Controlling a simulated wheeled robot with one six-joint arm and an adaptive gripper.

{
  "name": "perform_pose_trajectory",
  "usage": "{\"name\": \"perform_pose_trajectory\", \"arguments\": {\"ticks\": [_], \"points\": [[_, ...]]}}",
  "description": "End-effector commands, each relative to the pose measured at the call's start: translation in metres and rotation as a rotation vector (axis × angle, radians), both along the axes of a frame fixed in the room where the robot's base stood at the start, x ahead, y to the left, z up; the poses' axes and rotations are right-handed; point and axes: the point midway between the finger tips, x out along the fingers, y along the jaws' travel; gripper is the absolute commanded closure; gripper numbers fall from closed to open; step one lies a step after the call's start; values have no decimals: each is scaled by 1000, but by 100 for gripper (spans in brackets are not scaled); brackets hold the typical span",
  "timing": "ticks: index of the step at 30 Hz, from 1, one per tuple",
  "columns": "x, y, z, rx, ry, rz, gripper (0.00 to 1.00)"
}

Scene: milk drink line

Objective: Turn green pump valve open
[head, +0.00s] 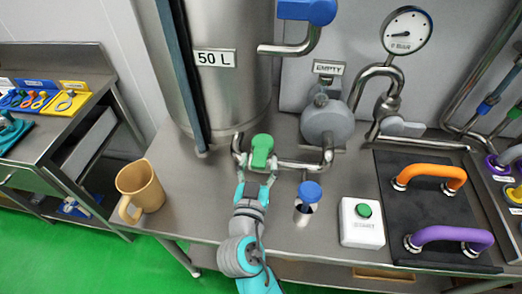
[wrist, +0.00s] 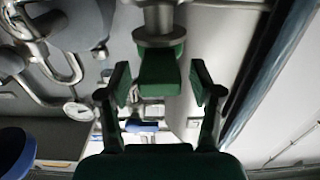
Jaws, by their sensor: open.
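The green pump valve handle (head: 262,148) sits on the steel pipe below the 50 L tank. Its long side points roughly toward my arm in the head view. My gripper (head: 256,180) is just in front of the handle, with its fingers spread open. In the wrist view the green handle (wrist: 160,74) shows between the two fingers of my gripper (wrist: 160,84), with a visible gap on each side. I see no contact. The valve stem (wrist: 158,24) and collar show above the handle in that view.
A blue-capped valve (head: 310,192) and a white box with a green button (head: 363,211) stand to the right. A tan mug (head: 140,189) is at the left table edge. The tank (head: 222,84) rises behind. Orange (head: 429,175) and purple (head: 452,236) handles lie on a black mat.

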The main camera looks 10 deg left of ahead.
Motion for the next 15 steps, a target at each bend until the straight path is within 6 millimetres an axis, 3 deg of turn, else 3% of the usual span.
{"name": "perform_pose_trajectory", "arguments": {"ticks": [6, 15], "points": [[29, -1, 0, 1, -1, -1, 35], [39, -2, 0, -1, 0, 0, 35]]}}
